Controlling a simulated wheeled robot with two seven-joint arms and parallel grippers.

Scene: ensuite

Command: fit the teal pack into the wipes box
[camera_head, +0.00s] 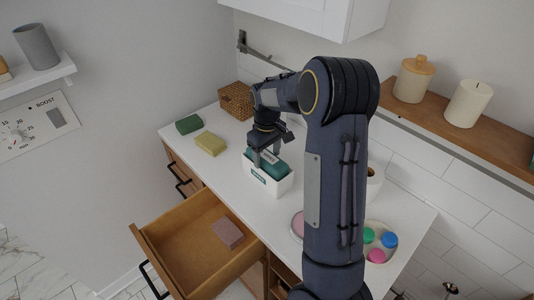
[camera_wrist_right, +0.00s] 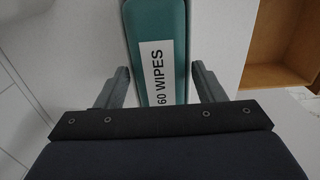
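The teal pack (camera_head: 279,167), with a white "60 WIPES" label, also shows in the right wrist view (camera_wrist_right: 150,25). It sits in the mouth of the white wipes box (camera_head: 278,187) on the counter, its top showing above the rim. How deep it sits is hard to tell. My right gripper (camera_head: 268,152) is just above the box, pointing down. In the right wrist view its two fingers (camera_wrist_right: 160,85) stand apart on either side of the pack, with narrow gaps visible. My left gripper is not in view.
A green block (camera_head: 189,124), a yellow sponge (camera_head: 210,143) and a wicker basket (camera_head: 236,101) are on the counter (camera_head: 225,170). An open drawer (camera_head: 185,245) below holds a pink block (camera_head: 228,233). A plate with coloured pots (camera_head: 388,240) is at right.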

